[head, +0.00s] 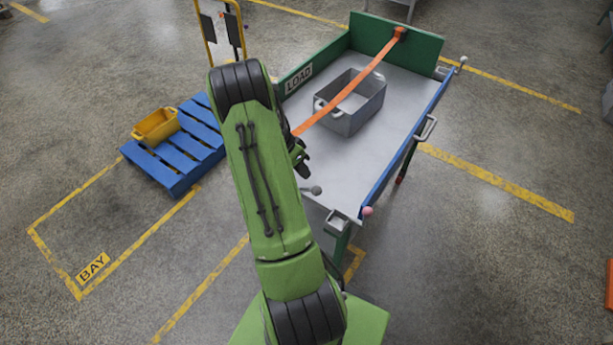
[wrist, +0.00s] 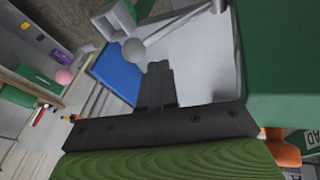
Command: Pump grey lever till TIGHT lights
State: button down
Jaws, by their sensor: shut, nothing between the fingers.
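The grey lever shows in the wrist view as a thin rod (wrist: 180,24) ending in a round grey knob (wrist: 133,50). In the head view its knob (head: 314,190) is at the near end of the cart, just right of my arm. My gripper (wrist: 158,72) is shut and empty, its fingertips close to the knob and rod; I cannot tell whether they touch. In the head view the gripper (head: 301,165) is partly hidden by my arm. An orange strap (head: 350,88) runs across the cart over a grey crate (head: 370,113). I cannot make out a TIGHT light.
The cart (head: 420,75) has a green end wall, a green side marked LOAD (head: 299,78) and a blue rail (head: 400,145). A pink ball (head: 367,211) sits at its near corner. A blue pallet (head: 190,150) with a yellow bin (head: 156,127) stands left.

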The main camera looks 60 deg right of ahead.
jog(key=shift+s+a+f, duration=0.2)
jog(key=shift+s+f, duration=0.1)
jog(key=shift+s, duration=0.2)
jog(key=shift+s+a+f, duration=0.2)
jog(key=shift+s+f, duration=0.1)
jog(key=shift+s, duration=0.15)
jog(key=s+f+t+b, duration=0.1)
jog(key=s+f+b, duration=0.1)
jog(key=b, duration=0.3)
jog(key=shift+a+t, duration=0.1)
jog(key=shift+t, duration=0.3)
jog(key=s+f+t+b, duration=0.1)
jog(key=b, duration=0.1)
jog(key=f+t+b, duration=0.1)
jog(key=b, duration=0.1)
jog(key=s+f+t+b, duration=0.1)
jog(key=b, duration=0.2)
jog(key=shift+s+a+f+m+h, duration=0.2)
jog(key=shift+s+a+m+h, duration=0.05)
jog(key=shift+s+m+h, duration=0.15)
jog(key=shift+s+f+t+b, duration=0.25)
jog(key=shift+f+b, duration=0.25)
jog(key=shift+b, duration=0.45)
jog(key=shift+r, duration=0.1)
